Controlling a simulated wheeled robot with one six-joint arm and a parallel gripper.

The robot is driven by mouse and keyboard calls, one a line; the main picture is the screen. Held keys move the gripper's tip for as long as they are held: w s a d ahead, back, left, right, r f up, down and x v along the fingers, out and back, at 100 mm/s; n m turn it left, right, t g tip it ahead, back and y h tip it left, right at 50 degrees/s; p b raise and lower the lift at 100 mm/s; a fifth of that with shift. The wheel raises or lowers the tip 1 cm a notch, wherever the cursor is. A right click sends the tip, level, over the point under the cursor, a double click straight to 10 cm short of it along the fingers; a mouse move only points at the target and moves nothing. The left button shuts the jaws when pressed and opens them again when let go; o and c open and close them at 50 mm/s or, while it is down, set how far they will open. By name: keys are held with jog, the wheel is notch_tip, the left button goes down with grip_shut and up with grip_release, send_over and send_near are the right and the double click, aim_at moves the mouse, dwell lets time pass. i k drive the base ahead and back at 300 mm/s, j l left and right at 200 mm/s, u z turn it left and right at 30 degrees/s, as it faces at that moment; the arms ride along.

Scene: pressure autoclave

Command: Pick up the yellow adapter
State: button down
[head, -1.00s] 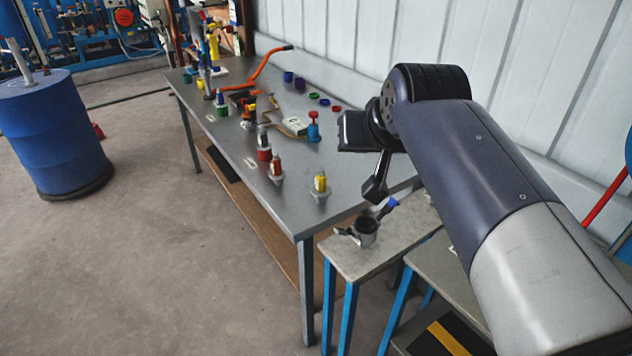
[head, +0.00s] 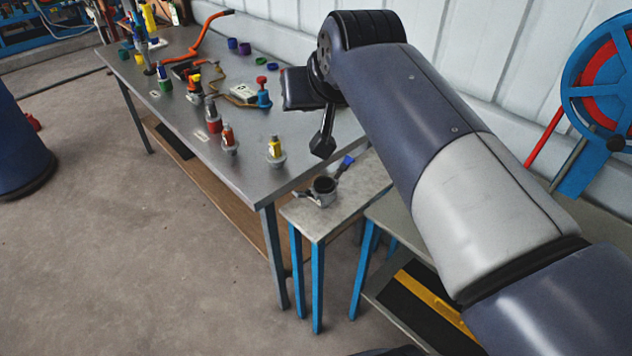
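The yellow adapter (head: 275,146) stands upright on a pale round base near the front right corner of the grey metal table (head: 241,176). My gripper (head: 322,146) is to its right in the picture, near the table's right end, and points downward. A gap shows between gripper and adapter, and the gripper does not touch it. I see the gripper from the side and behind, partly hidden by my arm, so its opening does not show. Nothing is visibly held in it.
A red adapter (head: 228,138) and a darker red one (head: 213,118) stand left of the yellow one. A red-and-blue fitting (head: 263,94) stands behind. A hose reel (head: 604,85) is at right.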

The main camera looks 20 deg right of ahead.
aim_at(276, 156)
jog(key=i+l+u, duration=0.45)
jog(key=i+l, duration=0.2)
jog(key=l, duration=0.15)
